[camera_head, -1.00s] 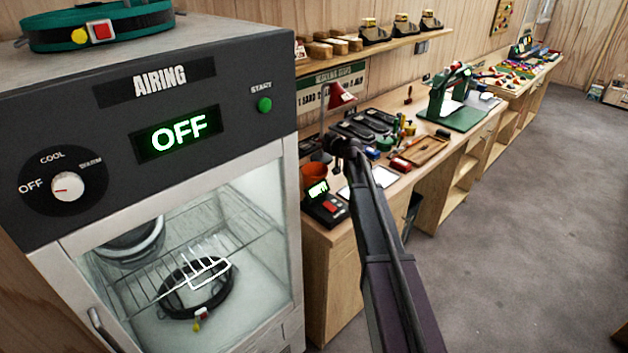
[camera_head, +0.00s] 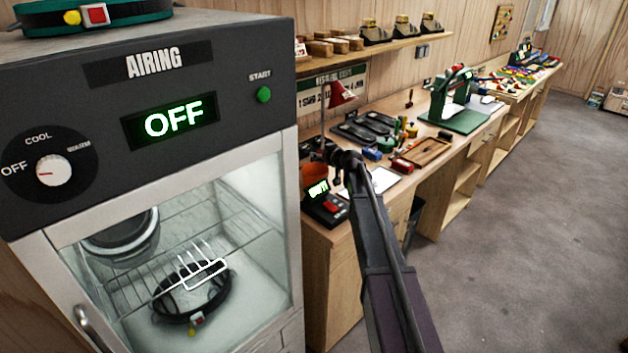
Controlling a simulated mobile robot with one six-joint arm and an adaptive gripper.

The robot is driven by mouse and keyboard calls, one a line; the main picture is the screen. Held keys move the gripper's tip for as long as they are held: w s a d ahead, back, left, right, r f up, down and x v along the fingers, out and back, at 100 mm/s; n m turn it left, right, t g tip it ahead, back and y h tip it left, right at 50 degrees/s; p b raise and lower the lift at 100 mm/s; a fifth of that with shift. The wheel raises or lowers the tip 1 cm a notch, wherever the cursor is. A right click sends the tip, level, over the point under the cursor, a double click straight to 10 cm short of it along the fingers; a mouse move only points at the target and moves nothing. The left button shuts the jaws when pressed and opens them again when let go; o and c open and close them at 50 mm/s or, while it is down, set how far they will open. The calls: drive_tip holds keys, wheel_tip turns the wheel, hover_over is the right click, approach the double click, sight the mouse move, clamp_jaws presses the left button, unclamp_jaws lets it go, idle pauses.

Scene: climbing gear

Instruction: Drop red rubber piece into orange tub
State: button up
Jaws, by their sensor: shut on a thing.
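The orange tub (camera_head: 313,174) stands at the near left end of the workbench, behind a small device with a lit display. My gripper (camera_head: 336,172) is at the far end of my dark arm, just right of the tub and close to it in the picture. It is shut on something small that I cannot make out. I cannot tell whether the gripper is over the tub's opening or beside it. The red rubber piece does not show clearly; the gripper and wrist may hide it.
An airing cabinet (camera_head: 150,70) with a glass door fills the left side. The device (camera_head: 325,205), a red lamp (camera_head: 341,95), a white sheet (camera_head: 383,180) and a wooden tray (camera_head: 432,151) are on the bench (camera_head: 402,188). The floor (camera_head: 520,230) at right is clear.

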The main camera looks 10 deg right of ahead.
drive_tip(key=o, duration=0.9)
drive_tip(key=shift+c, duration=0.2)
drive_tip(key=shift+s, duration=0.1)
